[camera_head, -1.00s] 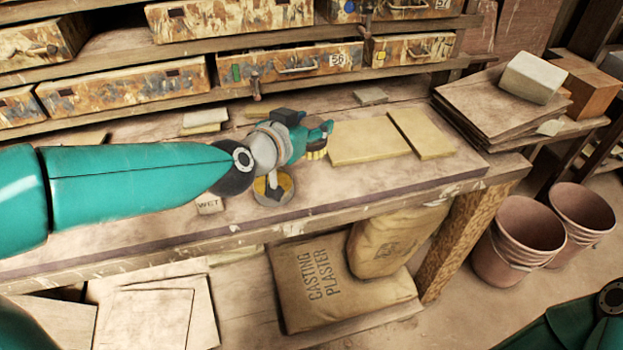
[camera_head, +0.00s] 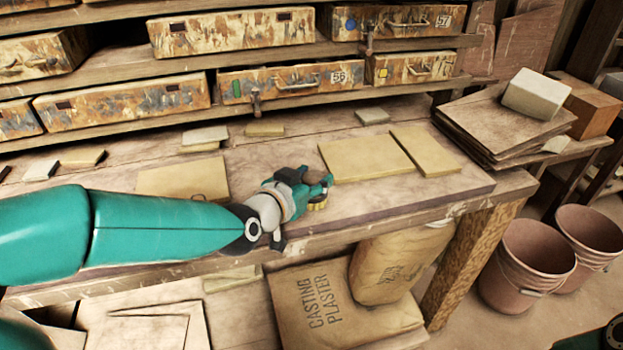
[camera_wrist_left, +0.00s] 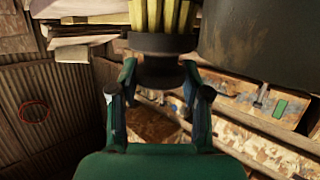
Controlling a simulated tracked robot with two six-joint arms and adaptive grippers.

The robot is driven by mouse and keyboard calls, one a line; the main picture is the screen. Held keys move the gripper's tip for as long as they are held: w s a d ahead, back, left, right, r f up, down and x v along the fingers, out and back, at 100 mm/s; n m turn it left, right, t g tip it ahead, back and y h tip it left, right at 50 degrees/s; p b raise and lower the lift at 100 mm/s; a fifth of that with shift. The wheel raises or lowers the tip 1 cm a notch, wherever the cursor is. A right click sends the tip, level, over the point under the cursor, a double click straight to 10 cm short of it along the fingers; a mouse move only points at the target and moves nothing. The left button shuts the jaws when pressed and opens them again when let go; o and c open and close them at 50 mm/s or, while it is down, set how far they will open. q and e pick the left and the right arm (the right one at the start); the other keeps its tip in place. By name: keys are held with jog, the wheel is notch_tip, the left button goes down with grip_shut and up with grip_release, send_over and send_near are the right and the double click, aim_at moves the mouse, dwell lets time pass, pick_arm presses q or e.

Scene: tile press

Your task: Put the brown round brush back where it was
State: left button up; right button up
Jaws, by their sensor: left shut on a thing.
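My left gripper (camera_head: 320,187) is shut on the brown round brush (camera_head: 317,177), above the front part of the workbench. In the head view only a bit of the brush's brown top and of its yellowish bristles shows at the fingers. In the left wrist view the brush (camera_wrist_left: 160,43) shows a dark round body, a knob between the fingers (camera_wrist_left: 158,85) and pale yellow bristles. The bristles point away from the palm. The spot where the brush was cannot be made out. My right gripper is not in view.
The workbench (camera_head: 400,200) carries a large yellow tile (camera_head: 362,158), a narrower one (camera_head: 425,152) and another tile (camera_head: 185,178) behind my arm. Drawers (camera_head: 290,80) line the back.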

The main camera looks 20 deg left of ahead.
pick_arm(q)
jog(key=o, duration=1.3)
jog(key=shift+c, duration=0.2)
jog(key=v, duration=1.2)
jog(key=shift+p, duration=0.45)
